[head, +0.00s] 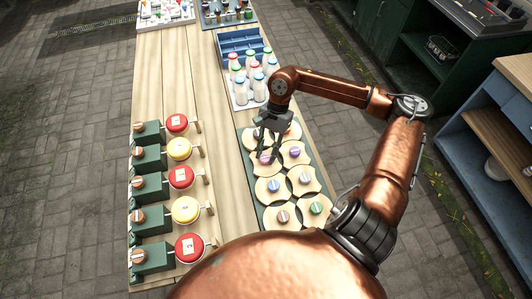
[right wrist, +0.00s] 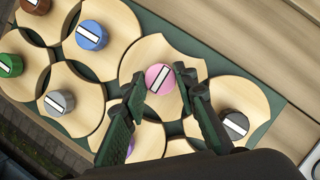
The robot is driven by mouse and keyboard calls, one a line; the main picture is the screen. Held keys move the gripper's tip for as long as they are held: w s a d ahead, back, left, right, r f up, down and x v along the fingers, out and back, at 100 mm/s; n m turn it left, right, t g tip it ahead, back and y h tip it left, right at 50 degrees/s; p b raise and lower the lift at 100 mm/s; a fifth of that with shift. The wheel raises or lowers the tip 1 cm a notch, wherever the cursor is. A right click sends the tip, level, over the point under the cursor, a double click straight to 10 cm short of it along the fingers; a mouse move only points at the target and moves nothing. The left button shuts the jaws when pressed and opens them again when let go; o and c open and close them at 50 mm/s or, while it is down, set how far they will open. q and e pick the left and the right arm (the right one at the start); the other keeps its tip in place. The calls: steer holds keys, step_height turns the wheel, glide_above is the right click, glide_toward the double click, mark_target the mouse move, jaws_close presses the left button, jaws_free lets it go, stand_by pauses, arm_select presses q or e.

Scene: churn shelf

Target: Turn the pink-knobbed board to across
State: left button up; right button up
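The pink knob (right wrist: 158,76) has a white bar that runs diagonally in the right wrist view. It sits on a pale wooden board (right wrist: 142,58) with curved, scooped edges. In the head view the pink knob (head: 265,158) is partly covered by my right gripper (head: 267,148). My right gripper (right wrist: 160,82) is open, with one dark green finger on each side of the pink knob. I cannot tell whether the fingers touch it. My left gripper is not in view.
Neighbouring boards carry blue (right wrist: 91,35), grey (right wrist: 59,102), purple (right wrist: 128,148) and dark grey (right wrist: 235,124) knobs, close around the pink one. A bottle crate (head: 240,98) stands behind. Red and yellow cranked units (head: 180,149) line the left; bare wood lies between.

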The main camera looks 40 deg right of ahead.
steer(key=o, duration=0.4)
steer(key=shift+o, duration=0.2)
steer(key=v, duration=1.2)
